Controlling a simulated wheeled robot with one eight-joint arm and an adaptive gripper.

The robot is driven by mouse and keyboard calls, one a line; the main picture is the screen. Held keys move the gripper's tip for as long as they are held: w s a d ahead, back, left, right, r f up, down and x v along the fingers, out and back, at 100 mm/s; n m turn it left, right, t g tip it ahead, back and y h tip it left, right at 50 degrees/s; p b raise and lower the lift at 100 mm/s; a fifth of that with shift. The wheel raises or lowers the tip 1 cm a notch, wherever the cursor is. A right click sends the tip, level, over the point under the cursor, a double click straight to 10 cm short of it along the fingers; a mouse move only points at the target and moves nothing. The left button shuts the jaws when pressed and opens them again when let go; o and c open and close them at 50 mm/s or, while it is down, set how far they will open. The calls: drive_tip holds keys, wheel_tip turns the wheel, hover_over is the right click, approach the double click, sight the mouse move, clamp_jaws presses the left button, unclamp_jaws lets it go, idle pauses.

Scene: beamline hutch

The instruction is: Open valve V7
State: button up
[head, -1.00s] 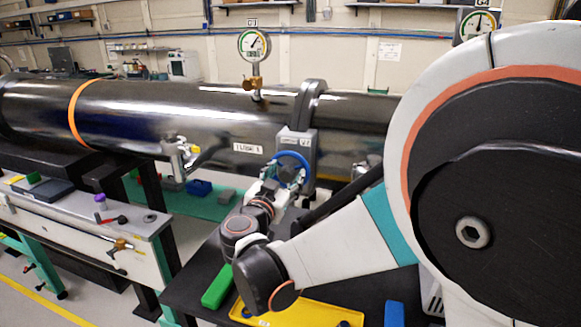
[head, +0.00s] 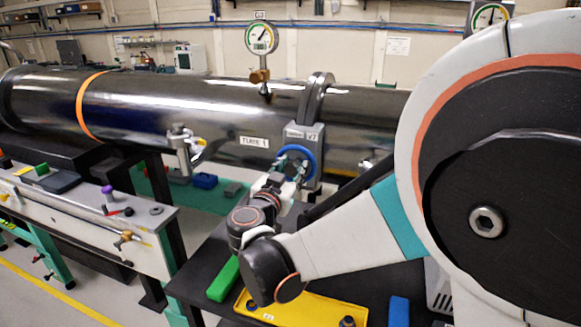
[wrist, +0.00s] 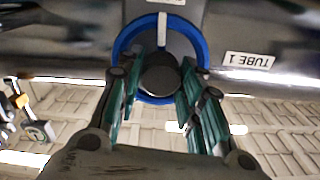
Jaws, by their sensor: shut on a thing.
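Valve V7 is a grey body (head: 302,140) with a "V7" label, mounted on the dark tube. Its blue ring handwheel (head: 311,158) faces my gripper. In the wrist view the blue handwheel (wrist: 120,48) has a white mark at its top and a dark round hub (wrist: 160,76). My gripper (wrist: 161,80) has its green-padded fingers on either side of the hub, inside or against the ring, and is shut on the handwheel. In the head view my gripper (head: 287,172) reaches the wheel from the front; the exact finger contact is hard to see there.
The dark tube (head: 140,105), labelled "TUBE 1", runs across behind the valve. A round gauge (head: 261,39) stands on top of it. A yellow tray (head: 320,312) and a green block (head: 224,280) lie on the black table below my arm. A white bench (head: 95,225) stands at left.

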drive_tip(key=n, duration=0.4)
drive_tip(key=shift+a+n, duration=0.15)
drive_tip(key=shift+n, duration=0.15)
drive_tip(key=n, duration=0.4)
drive_tip(key=shift+n, duration=0.3)
drive_tip(key=n, duration=0.4)
drive_tip(key=shift+w+a+n, duration=0.1)
drive_tip(key=shift+n, duration=0.2)
drive_tip(key=n, duration=0.4)
drive_tip(key=shift+b, duration=0.3)
drive_tip(key=n, duration=0.5)
drive_tip(key=shift+f, duration=0.15)
drive_tip(key=n, duration=0.4)
drive_tip(key=shift+f, duration=0.1)
drive_tip(key=n, duration=0.5)
drive_tip(key=shift+f, duration=0.1)
drive_tip(key=shift+n, duration=1.6)
drive_tip(key=shift+s+d+f+n, duration=0.1)
drive_tip(key=shift+s+d+n, duration=0.1)
drive_tip(key=shift+n, duration=0.1)
